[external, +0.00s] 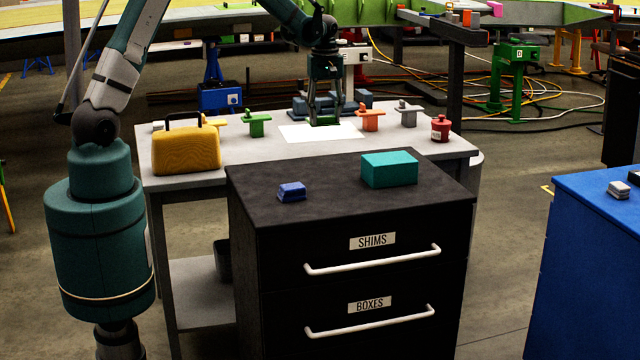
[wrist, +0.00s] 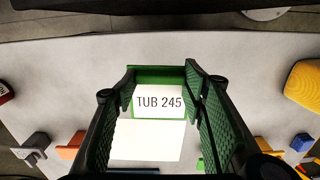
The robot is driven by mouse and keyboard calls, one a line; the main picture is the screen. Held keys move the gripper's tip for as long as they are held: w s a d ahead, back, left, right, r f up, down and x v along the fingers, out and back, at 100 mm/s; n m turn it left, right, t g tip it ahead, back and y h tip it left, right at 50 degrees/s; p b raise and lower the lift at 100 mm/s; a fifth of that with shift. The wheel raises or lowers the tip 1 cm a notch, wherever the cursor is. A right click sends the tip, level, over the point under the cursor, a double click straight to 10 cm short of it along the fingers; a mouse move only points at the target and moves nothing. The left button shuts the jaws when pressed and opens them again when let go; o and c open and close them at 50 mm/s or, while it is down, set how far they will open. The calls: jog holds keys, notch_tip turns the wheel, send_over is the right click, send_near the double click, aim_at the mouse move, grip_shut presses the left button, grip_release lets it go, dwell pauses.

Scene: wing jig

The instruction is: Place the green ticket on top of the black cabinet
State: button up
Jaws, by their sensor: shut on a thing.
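The green ticket (wrist: 160,76), a green-edged card with a white label reading "TUB 245", is between my fingers in the wrist view. My gripper (external: 325,105) is shut on it, above a white sheet (external: 297,131) on the grey table. In the external view a bit of the ticket's green (external: 325,122) shows at the fingertips; whether it touches the sheet is unclear. The black cabinet (external: 330,192) stands in front of the table, its drawers labelled SHIMS and BOXES. My gripper is behind the cabinet top, apart from it.
On the cabinet top are a small blue block (external: 291,192) and a teal box (external: 389,169), with bare room between and around them. The table (external: 200,190) holds a yellow case (external: 187,150), a red pot (external: 441,128) and several coloured clamp-like parts. A blue cabinet (external: 595,250) stands right.

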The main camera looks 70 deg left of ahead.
jog(key=s+d+r+p, duration=0.1)
jog(key=s+d, duration=0.1)
jog(key=d, duration=0.5)
jog(key=s+d+r, duration=0.2)
jog(key=s+d, duration=0.1)
jog(key=d, duration=0.4)
jog(key=r+p, duration=0.1)
jog(key=p, duration=0.1)
send_over(311, 174)
jog(key=shift+s+r+n, duration=0.1)
jog(key=shift+n, duration=0.2)
jog(key=shift+f+b, duration=0.4)
jog(key=shift+f, duration=2.5)
jog(key=shift+f, duration=0.1)
jog(key=shift+f, duration=2)
jog(key=shift+f+b, duration=0.2)
jog(key=shift+b, duration=0.2)
